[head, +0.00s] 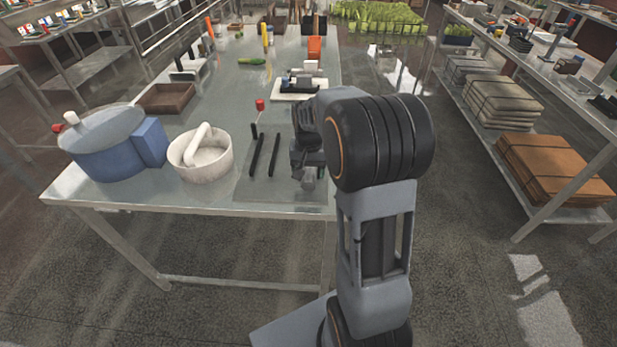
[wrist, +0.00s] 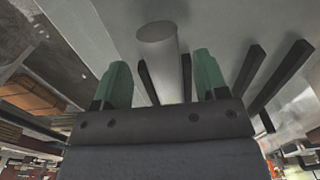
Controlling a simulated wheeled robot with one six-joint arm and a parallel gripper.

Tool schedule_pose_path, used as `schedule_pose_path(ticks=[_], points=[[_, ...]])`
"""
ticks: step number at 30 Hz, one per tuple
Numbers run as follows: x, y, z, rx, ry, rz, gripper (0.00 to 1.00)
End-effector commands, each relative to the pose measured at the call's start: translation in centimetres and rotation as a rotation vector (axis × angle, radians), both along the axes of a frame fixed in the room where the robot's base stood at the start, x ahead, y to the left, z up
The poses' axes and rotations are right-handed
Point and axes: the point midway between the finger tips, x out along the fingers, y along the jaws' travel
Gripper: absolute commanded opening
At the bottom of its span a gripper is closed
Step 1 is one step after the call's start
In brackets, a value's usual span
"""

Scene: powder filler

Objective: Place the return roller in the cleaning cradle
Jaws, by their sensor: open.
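A grey cylinder, which I take to be the return roller (wrist: 160,50), lies between the green fingers of my gripper (wrist: 163,78) in the wrist view. A dark bar (wrist: 148,82) shows on one side of it and another (wrist: 186,78) on the other; whether it rests on them I cannot tell. In the head view the roller's grey end (head: 308,180) shows just below my gripper (head: 308,160), near the table's front right. My gripper is open, its fingers apart from the roller. Another pair of dark bars (head: 264,155) lies to the left. Which pair is the cleaning cradle is unclear.
A white round tub (head: 187,171) holding a pale bar and a blue lidded vessel (head: 100,160) stand on the left of the metal table (head: 200,199). A red-topped piece (head: 260,105) stands behind the bars. A brown tray (head: 165,98) lies further back.

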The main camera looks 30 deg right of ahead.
Motion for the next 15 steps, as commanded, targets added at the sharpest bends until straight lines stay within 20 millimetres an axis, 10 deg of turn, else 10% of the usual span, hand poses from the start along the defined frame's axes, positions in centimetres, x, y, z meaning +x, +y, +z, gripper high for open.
schedule_pose_path(ticks=[15], points=[[0.0, 0.0, 8.1, 0.0, -0.002, 0.002, 0.67]])
